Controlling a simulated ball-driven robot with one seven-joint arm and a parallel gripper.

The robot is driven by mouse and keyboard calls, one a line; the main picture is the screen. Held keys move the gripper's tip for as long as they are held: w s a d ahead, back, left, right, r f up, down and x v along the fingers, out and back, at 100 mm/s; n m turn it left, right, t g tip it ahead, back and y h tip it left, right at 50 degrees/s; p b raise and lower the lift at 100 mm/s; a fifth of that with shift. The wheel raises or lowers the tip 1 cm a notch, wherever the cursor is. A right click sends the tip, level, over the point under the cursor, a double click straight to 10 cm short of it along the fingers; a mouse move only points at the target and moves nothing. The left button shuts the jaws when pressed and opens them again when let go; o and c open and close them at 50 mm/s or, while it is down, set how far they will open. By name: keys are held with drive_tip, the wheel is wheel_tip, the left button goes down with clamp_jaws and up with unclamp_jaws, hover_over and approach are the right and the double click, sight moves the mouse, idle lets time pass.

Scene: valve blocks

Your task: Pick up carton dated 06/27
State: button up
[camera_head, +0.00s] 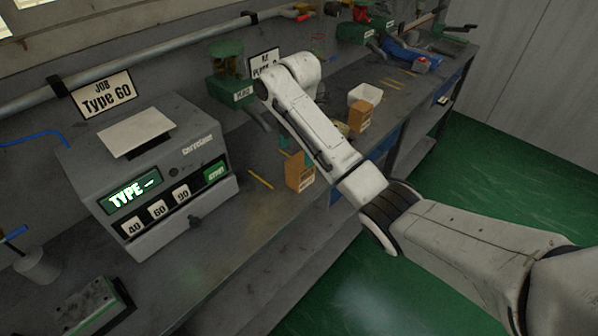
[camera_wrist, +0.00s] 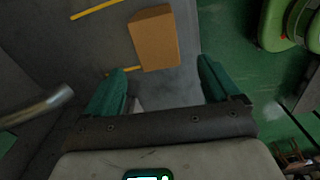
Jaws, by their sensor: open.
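An orange-brown carton (camera_head: 299,172) stands near the bench's front edge, beside my arm in the head view. A second similar carton (camera_head: 360,116) stands farther along the bench, in front of a white bin. Both have small labels whose dates I cannot read. In the wrist view one carton (camera_wrist: 154,38) lies ahead of my gripper (camera_wrist: 162,68), roughly in line with the gap between the green fingers. The fingers are spread apart with nothing gripped. I cannot tell which carton this is. In the head view my arm hides most of the gripper.
A grey box machine (camera_head: 150,180) with a "TYPE" display and 40, 60, 90 buttons stands at left on the bench (camera_head: 225,245). Green floor (camera_head: 500,180) is open at right.

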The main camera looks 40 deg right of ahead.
sight(300, 161)
drive_tip(key=shift+d+r, duration=0.3)
drive_tip(key=shift+d, duration=0.25)
drive_tip(key=shift+d+f, duration=0.1)
drive_tip(key=shift+d, duration=0.05)
wheel_tip(300, 161, down, 5)
drive_tip(key=b, duration=0.5)
drive_tip(key=shift+f, duration=0.1)
drive_tip(key=shift+w+f+p, duration=0.1)
drive_tip(key=shift+f+p, duration=0.4)
drive_tip(key=shift+f, duration=2.1)
drive_tip(key=shift+c, duration=0.4)
drive_tip(key=c, duration=1.2)
drive_tip(key=shift+o, duration=0.2)
